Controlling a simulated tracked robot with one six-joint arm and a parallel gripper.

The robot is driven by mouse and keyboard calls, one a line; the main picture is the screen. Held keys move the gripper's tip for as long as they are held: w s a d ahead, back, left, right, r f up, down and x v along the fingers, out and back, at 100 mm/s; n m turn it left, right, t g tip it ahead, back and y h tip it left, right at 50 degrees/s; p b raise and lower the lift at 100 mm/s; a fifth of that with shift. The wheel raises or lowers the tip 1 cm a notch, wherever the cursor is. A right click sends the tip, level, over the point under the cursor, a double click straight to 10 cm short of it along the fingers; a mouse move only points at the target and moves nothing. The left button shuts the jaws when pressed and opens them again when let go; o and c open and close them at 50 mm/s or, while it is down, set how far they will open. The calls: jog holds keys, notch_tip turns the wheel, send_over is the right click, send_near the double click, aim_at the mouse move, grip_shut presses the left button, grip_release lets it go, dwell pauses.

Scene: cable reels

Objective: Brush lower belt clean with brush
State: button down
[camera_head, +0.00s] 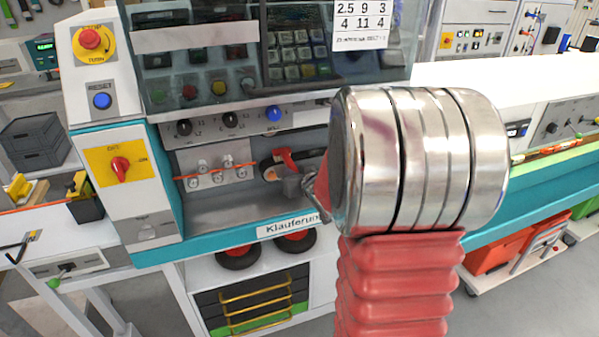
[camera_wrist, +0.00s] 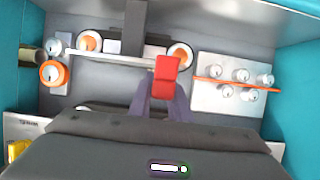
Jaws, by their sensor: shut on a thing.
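My gripper (camera_wrist: 162,92) is shut on a red block-like piece, which I take to be the brush (camera_wrist: 167,72). Its bristles are not clear to see. In the head view, the red brush (camera_head: 284,155) shows inside the machine's recess, partly beside my large silver wrist. In the wrist view, the brush is in front of rollers with orange rims (camera_wrist: 89,41). A pale strip (camera_wrist: 108,59) and a dark band lie between the rollers, left of the brush. I cannot tell which is the lower belt, or whether the brush touches it.
A white panel (camera_wrist: 235,105) with several round knobs and an orange strip is to the right in the wrist view. The recess has grey walls and teal sides. In the head view, a control box (camera_head: 121,165) with a red switch stands left of the recess.

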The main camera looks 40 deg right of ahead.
jog(key=shift+w+a, duration=0.1)
jog(key=shift+a, duration=0.15)
jog(key=shift+s+d+f, duration=0.1)
jog(key=shift+s+d, duration=0.1)
jog(key=shift+d, duration=0.5)
jog(key=shift+s+d, duration=0.25)
jog(key=shift+d, duration=0.45)
jog(key=shift+s+d+f, duration=0.1)
jog(key=shift+s+d, duration=0.1)
jog(key=shift+d, duration=0.65)
jog(key=shift+s+d+r, duration=0.1)
jog(key=shift+s+d, duration=0.2)
jog(key=shift+d, duration=0.65)
jog(key=shift+s+d+r, duration=0.1)
jog(key=shift+s+d, duration=0.2)
jog(key=shift+d, duration=0.7)
jog(key=shift+s+d+f, duration=0.1)
jog(key=shift+s+d, duration=0.1)
jog(key=shift+d, duration=0.45)
jog(key=shift+s+d, duration=0.2)
jog(key=shift+d, duration=0.45)
jog(key=shift+s+d+f, duration=0.1)
jog(key=shift+s+d, duration=0.1)
jog(key=shift+d, duration=0.45)
